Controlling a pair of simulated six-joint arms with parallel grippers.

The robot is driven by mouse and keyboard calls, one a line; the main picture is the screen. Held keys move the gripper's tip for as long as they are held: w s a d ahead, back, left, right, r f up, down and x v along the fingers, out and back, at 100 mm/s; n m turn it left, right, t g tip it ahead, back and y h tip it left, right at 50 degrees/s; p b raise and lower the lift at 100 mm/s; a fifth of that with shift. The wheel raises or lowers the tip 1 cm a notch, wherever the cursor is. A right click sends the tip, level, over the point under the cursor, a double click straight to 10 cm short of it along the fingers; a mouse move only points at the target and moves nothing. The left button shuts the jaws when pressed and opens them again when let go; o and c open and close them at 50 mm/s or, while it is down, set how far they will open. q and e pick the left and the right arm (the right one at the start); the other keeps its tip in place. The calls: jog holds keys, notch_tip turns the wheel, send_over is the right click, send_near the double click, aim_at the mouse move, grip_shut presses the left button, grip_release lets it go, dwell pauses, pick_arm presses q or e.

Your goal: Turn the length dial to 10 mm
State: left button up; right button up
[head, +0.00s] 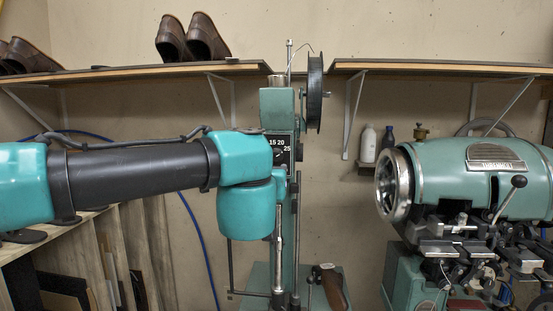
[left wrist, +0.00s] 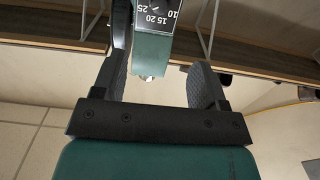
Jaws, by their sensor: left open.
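The length dial (head: 282,150) is a dark plate with white numbers on the green stitcher's upright head (head: 278,108). In the head view 15, 20 and 25 show, and my left arm covers part of the dial. The dial also shows at the top edge of the left wrist view (left wrist: 157,14), tilted, with 10, 15, 20 and 25 legible. Its pointer setting cannot be read. My left gripper (left wrist: 161,76) is open and empty, its fingers apart, with the machine head beyond the gap. In the head view my arm hides the fingers. My right gripper is not in view.
A black spool (head: 315,92) stands beside the machine head. Wooden shelves (head: 440,68) run along the wall, with brown shoes (head: 190,40) at left. A second green machine (head: 450,180) stands at right. A brown shoe (head: 331,287) is low by the stitcher's column.

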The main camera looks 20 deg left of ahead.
aim_at(276, 156)
pick_arm(q)
jog(key=w+a, duration=0.1)
jog(key=w, duration=1)
jog(key=w+a, duration=0.1)
jog(key=w, duration=0.5)
jog(key=shift+a, duration=0.3)
jog(key=c, duration=0.9)
